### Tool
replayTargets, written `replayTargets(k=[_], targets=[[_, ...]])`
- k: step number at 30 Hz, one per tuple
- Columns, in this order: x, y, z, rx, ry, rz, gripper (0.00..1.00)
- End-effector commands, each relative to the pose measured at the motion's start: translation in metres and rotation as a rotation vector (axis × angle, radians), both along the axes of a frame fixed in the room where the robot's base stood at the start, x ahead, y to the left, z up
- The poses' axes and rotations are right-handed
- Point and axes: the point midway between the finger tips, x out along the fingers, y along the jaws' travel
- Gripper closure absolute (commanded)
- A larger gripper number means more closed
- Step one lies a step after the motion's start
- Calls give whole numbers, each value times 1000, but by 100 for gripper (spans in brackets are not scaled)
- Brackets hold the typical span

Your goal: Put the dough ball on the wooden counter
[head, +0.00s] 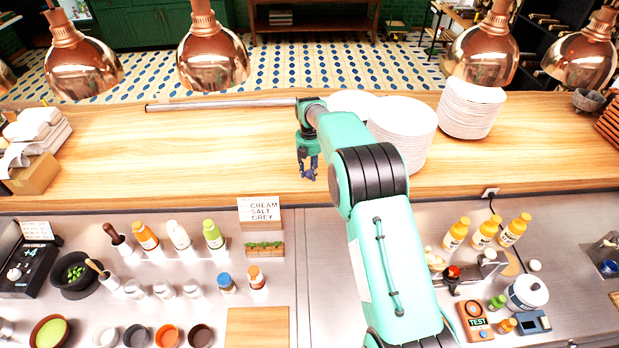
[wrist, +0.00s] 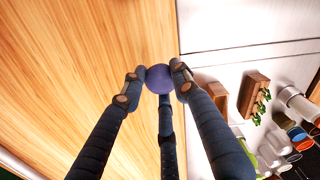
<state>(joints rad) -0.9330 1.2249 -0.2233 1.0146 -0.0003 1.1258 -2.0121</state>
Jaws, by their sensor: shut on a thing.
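The wooden counter (head: 200,150) runs across the head view, and its wood grain fills the left of the wrist view (wrist: 90,60). My gripper (head: 308,172) is over the counter's front part, left of the plate stacks. In the wrist view my gripper (wrist: 158,80) has its three dark fingers closed around a small round purple ball (wrist: 159,77), which I take to be the dough ball. The ball shows against the wood near its border with the steel worktop. The fingers hide part of it. I cannot tell whether it touches the wood.
White plate stacks (head: 403,122) stand right of my gripper, partly behind my arm. A lettered sign (head: 260,212) stands on the steel worktop in front. Copper lamps (head: 212,58) hang over the counter's far side. The wood left of my gripper is clear.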

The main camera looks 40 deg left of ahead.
Motion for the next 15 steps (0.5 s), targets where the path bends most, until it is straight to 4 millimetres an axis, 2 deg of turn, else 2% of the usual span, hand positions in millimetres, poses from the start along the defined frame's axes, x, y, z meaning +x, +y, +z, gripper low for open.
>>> replayTargets(k=[10,15], targets=[[0,0,0,0,0,0,95],[0,0,-8,-1,0,0,95]])
